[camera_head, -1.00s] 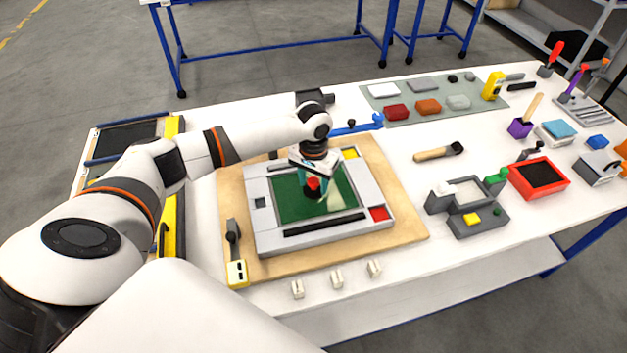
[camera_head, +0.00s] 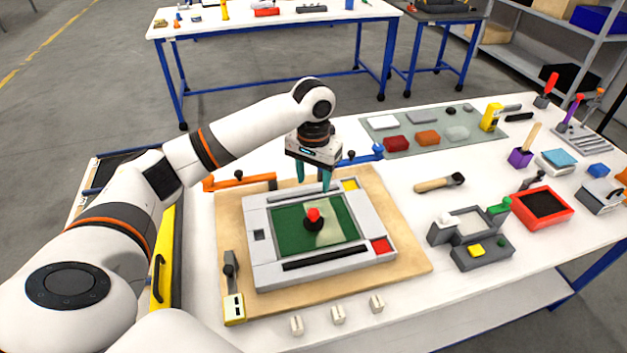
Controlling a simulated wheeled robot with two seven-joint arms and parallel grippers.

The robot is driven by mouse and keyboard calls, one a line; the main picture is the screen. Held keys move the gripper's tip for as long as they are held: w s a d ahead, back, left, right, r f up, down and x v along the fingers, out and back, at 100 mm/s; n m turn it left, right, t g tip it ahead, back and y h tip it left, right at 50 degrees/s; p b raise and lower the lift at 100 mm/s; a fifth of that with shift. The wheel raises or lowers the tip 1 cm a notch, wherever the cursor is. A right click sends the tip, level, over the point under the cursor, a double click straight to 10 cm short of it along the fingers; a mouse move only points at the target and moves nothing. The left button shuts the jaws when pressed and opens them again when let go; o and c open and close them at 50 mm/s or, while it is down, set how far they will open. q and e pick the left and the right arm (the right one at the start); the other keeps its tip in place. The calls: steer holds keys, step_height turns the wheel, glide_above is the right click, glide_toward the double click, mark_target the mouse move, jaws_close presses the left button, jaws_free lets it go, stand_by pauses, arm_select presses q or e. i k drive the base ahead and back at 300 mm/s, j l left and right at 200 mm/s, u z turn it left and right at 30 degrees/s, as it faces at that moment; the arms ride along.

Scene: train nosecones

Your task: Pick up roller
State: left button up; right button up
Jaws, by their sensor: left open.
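The roller seems to be the tool with a light wooden handle and black head (camera_head: 440,182), lying on the white table right of the wooden board; its small size keeps me from being sure. My left gripper (camera_head: 313,181) points down with its two teal fingers apart and empty. It is above the far edge of the grey frame (camera_head: 265,275), up and left of the wooden-handled tool and well apart from it. A black knob with a red top (camera_head: 313,216) stands on the green panel in the frame, clear of the fingers. My right gripper is not in view.
A grey device with a green knob (camera_head: 475,235) and a red-rimmed tray (camera_head: 543,203) stand to the right. A grey-green mat (camera_head: 400,123) holds several coloured blocks behind. Orange (camera_head: 238,180) and blue (camera_head: 365,155) clamp bars lie behind the frame. Bare table surrounds the wooden-handled tool.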

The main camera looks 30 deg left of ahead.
mark_target(457, 178)
steer(key=i+l+u, duration=0.1)
steer(key=i+l, duration=0.15)
steer(key=i+l+u, duration=0.25)
steer(key=i+l, duration=0.15)
steer(key=l, duration=0.2)
steer(key=i+l+u, duration=0.1)
steer(key=l, duration=0.25)
steer(key=i+l+u, duration=0.1)
steer(key=i+l, duration=0.2)
steer(key=i+l+u, duration=0.15)
steer(key=l, duration=0.25)
steer(key=i+l+u, duration=0.1)
steer(key=l, duration=0.25)
steer(key=i, duration=0.05)
